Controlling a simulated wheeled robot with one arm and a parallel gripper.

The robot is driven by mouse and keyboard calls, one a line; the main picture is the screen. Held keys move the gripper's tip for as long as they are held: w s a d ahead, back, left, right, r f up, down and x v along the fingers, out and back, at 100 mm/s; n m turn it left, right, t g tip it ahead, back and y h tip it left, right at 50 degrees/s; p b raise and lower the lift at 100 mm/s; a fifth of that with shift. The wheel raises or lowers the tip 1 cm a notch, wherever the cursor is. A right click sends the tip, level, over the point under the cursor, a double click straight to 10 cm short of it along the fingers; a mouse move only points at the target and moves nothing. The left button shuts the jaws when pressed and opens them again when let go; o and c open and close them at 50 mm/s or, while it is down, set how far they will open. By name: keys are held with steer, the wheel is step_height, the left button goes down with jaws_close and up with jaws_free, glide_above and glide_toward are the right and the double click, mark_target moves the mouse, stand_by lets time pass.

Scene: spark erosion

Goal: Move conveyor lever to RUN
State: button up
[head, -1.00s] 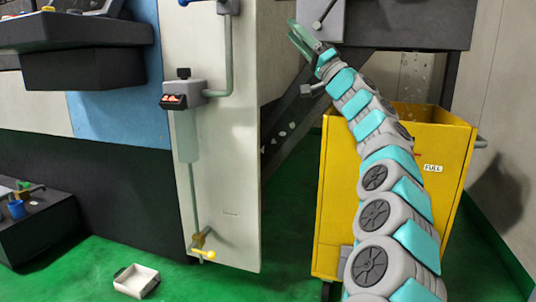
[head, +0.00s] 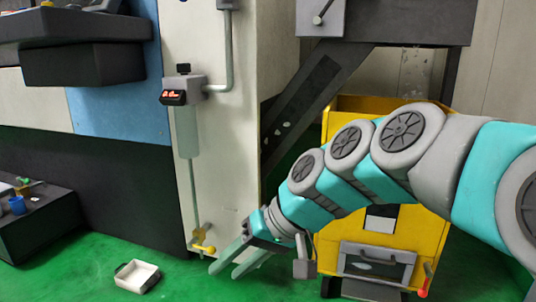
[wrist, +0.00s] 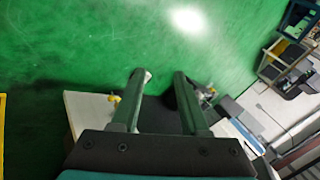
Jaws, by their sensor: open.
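A grey box (head: 321,18) on the dark conveyor housing shows at the top of the head view. A short lever (head: 322,14) with a pale round end sticks out of its face and slants. No RUN marking can be read, so I cannot tell its setting. My gripper (head: 224,272) is open and empty, low near the green floor, far below and left of the lever. In the wrist view my gripper (wrist: 160,85) points across the floor with nothing between its fingers. The lever does not show there.
A yellow bin (head: 430,240) stands under the chute, partly behind my arm. A yellow-handled valve (head: 204,249) on the pale cabinet (head: 235,170) is close to my fingertips. A white tray (head: 137,276) lies on the floor at left. Green floor between is clear.

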steer(key=s+d+f+m+g+h, duration=0.35)
steer(key=s+d+f+h, duration=0.45)
steer(key=s+d+f, duration=1.05)
steer(key=s+d+p+v, duration=0.2)
steer(key=s+p+v, duration=0.1)
steer(key=p+v, duration=1.2)
step_height(320, 180, up, 2)
steer(key=shift+s+d+r, duration=0.1)
steer(key=shift+s+d, duration=0.1)
steer(key=shift+s, duration=0.05)
